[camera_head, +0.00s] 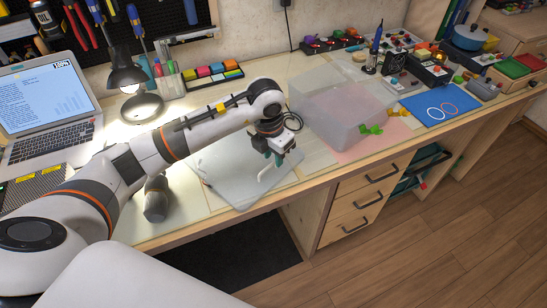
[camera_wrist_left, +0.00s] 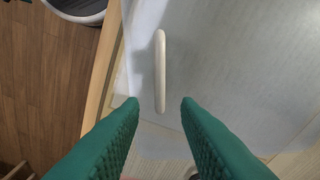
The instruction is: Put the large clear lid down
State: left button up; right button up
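The large clear lid (camera_head: 232,182) lies roughly flat at the front middle of the workbench, its near corner at the front edge. Its pale bar handle (camera_head: 264,172) stands up from it. My left gripper (camera_head: 275,158) is above the lid, close to the handle. In the left wrist view the lid (camera_wrist_left: 235,65) fills much of the picture. The handle (camera_wrist_left: 160,70) appears between and beyond the two green fingertips (camera_wrist_left: 160,103), which are spread apart with nothing gripped. My right gripper is out of view.
A large translucent bin (camera_head: 335,120) stands to the right on a pink mat (camera_head: 385,138), with green blocks (camera_head: 370,129) beside it. A blue mat (camera_head: 440,106) lies farther right. A lamp (camera_head: 126,75) and a laptop (camera_head: 45,105) stand left. Drawers (camera_head: 350,208) sit below.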

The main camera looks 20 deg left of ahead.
pick_arm(q)
notch_tip(320, 180, up, 10)
jog(key=s, duration=0.1)
jog(key=shift+a, duration=0.2)
jog(key=shift+s, duration=0.1)
dwell(0.3)
